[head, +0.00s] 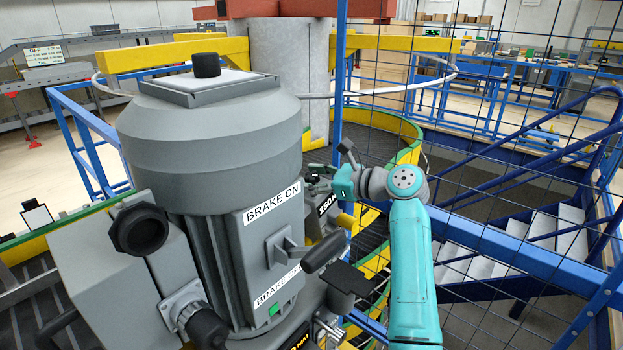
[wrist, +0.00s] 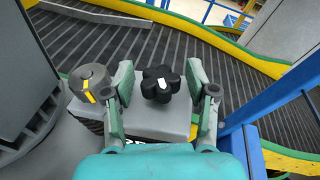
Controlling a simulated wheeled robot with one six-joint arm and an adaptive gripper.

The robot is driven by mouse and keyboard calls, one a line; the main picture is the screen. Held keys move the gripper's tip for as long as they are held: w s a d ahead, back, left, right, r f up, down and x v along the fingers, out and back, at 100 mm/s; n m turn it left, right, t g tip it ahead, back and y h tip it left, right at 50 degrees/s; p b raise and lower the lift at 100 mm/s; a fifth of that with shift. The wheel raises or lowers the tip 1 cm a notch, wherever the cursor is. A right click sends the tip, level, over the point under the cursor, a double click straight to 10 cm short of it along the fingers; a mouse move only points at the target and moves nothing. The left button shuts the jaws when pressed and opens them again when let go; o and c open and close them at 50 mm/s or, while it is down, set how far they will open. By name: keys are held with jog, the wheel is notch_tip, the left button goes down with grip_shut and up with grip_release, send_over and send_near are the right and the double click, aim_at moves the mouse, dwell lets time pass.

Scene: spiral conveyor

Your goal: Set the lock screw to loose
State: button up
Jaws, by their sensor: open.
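A black lobed knob (wrist: 160,84) with a white mark, which looks like the lock screw, sits on a grey block (wrist: 150,121) in the wrist view. My gripper (wrist: 161,88) is open, with one finger on each side of the knob and gaps showing between. A grey round dial (wrist: 89,81) with a yellow mark is left of the knob, beside the left finger. In the head view my gripper (head: 335,183) is at the right side of the grey motor (head: 212,130). The knob cannot be made out there, and no loose or tight label is readable.
The motor carries a brake lever (head: 322,254) between two brake labels and a black handwheel (head: 139,229). A blue mesh fence (head: 490,170) stands close to the right of my arm. The ribbed spiral conveyor (wrist: 100,40) with its yellow-green edge lies beyond the block.

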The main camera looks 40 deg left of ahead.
jog(key=s+v, duration=0.1)
jog(key=v, duration=1.1)
jog(key=shift+w, duration=0.45)
jog(key=s+a+f+m+t, duration=0.2)
jog(key=s+m+t, duration=0.35)
jog(key=t, duration=0.35)
jog(key=shift+y, duration=0.3)
jog(key=x, duration=1)
jog(key=shift+w+a+f, duration=0.1)
jog(key=shift+w+a, duration=0.05)
jog(key=shift+a, duration=0.1)
grip_shut()
